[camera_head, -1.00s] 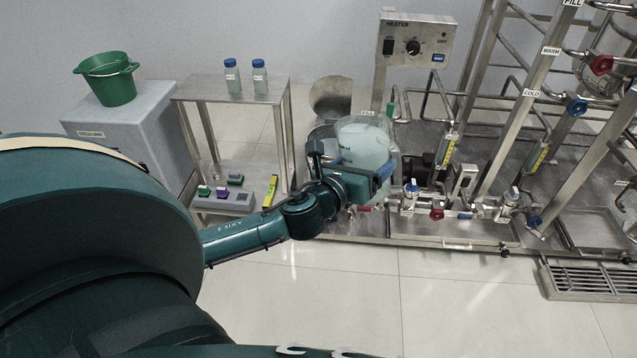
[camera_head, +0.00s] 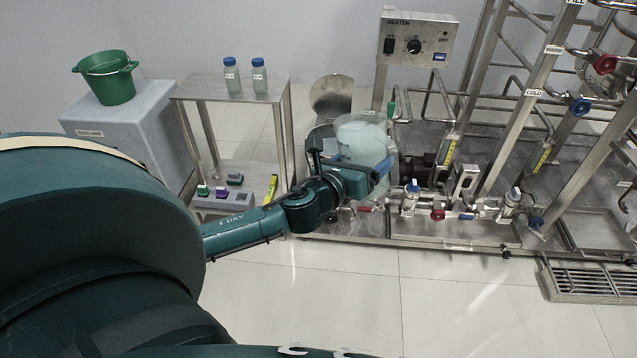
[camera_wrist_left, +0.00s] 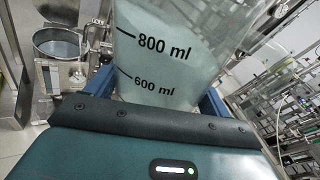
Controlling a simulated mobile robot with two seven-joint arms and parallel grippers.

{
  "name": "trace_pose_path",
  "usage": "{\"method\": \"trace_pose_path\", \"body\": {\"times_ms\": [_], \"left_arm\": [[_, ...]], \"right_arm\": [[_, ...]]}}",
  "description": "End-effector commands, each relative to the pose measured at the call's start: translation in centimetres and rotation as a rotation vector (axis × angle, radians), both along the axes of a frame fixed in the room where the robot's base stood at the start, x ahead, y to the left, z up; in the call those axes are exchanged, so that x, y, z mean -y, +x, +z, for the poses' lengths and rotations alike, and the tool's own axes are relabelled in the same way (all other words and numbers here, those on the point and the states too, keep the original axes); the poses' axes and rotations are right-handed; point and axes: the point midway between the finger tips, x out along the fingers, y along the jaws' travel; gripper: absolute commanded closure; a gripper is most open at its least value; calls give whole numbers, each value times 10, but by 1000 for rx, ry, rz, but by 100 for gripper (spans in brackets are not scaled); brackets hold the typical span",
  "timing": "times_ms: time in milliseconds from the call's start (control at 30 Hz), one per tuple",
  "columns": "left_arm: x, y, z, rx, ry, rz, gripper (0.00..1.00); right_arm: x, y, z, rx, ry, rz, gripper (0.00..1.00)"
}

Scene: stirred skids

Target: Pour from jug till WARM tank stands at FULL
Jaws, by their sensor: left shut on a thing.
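My left gripper (camera_head: 372,176) is shut on a clear jug (camera_head: 361,142) of pale green liquid, held in front of the open-lidded vessel. In the left wrist view the jug (camera_wrist_left: 165,55) shows 800 ml and 600 ml marks and looks tilted. A steel vessel (camera_wrist_left: 60,45) with a raised round lid stands at the left there; its lid (camera_head: 331,95) also shows behind the jug in the head view. A WARM label (camera_head: 553,50) is on the pipe frame. I cannot tell the level in the WARM tank, nor see any stream. My right gripper is out of view.
A heater box (camera_head: 415,38) stands behind the jug. Valves (camera_head: 438,212), pipes and yellow-marked gauges (camera_head: 449,150) crowd the skid on the right. A steel table (camera_head: 228,90) with two bottles and a green bucket (camera_head: 106,78) are at the left. The front floor is clear.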

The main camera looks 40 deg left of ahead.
Motion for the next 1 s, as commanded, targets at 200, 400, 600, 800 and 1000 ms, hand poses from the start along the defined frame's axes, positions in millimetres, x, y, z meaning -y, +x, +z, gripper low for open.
{"method": "trace_pose_path", "body": {"times_ms": [200, 400, 600, 800, 1000], "left_arm": [[-3, 3, 1, 9, 1, -1, 73], [-6, 5, -2, 8, 1, 0, 73], [-8, 7, -4, 8, 1, 0, 73], [-11, 9, -7, 9, 0, 1, 73], [-14, 11, -9, 9, 0, 1, 73]], "right_arm": [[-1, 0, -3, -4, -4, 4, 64], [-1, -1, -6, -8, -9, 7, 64], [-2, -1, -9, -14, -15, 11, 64], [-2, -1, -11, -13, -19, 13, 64], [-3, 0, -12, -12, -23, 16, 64]]}}
